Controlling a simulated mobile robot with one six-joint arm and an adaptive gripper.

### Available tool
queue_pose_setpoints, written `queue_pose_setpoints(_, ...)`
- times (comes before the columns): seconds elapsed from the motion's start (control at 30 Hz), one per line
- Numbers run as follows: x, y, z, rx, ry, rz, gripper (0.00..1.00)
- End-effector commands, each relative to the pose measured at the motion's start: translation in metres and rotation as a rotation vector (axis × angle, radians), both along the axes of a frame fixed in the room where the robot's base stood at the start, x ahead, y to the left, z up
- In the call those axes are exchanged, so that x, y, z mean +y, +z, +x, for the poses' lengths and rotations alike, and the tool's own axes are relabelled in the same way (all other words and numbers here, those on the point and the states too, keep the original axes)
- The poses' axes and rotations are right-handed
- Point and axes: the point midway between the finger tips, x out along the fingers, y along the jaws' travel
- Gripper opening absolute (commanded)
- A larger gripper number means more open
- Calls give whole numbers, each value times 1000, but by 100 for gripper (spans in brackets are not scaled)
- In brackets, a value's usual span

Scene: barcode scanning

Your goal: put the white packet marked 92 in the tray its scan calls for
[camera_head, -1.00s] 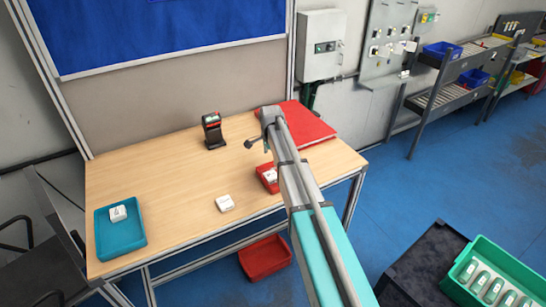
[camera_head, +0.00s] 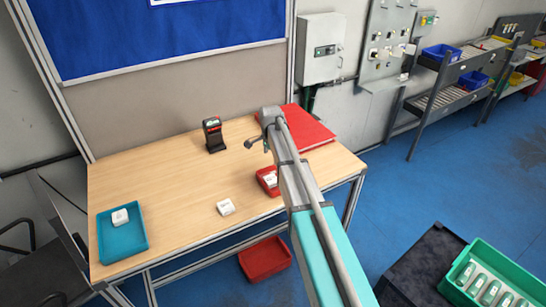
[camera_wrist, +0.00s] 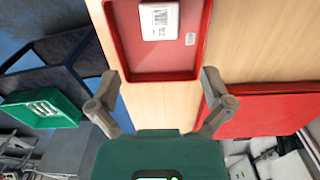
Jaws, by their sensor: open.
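Three white packets show in the head view, with marks too small to read there. One packet (camera_head: 226,207) lies on bare wood in the middle of the table. One packet (camera_head: 120,217) lies in the teal tray (camera_head: 127,253) at left. One packet (camera_head: 270,179) lies in the small red tray (camera_head: 261,171), partly hidden by my arm. The wrist view shows this packet (camera_wrist: 159,20) in the red tray (camera_wrist: 160,74); its printed mark is not clearly legible. My gripper (camera_wrist: 157,88) is open and empty, with the tray ahead of its fingertips.
A black scanner (camera_head: 213,134) stands at the table's back. A large red folder-like item (camera_head: 309,128) lies at the back right. A red bin (camera_head: 265,260) is below the table's front edge. A green crate (camera_head: 507,263) of several items stands at lower right.

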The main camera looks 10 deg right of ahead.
Motion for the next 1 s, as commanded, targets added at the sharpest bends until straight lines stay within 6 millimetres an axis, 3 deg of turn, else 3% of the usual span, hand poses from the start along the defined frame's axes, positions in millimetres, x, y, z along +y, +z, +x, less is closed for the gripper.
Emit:
queue_pose_setpoints(0.17,0,0,-3,0,8,0,100)
queue_pose_setpoints(0.37,-1,0,-30,0,104,0,100)
queue_pose_setpoints(0.57,-4,0,-89,0,332,0,100)
queue_pose_setpoints(1.0,-9,0,-241,1,986,-1,100)
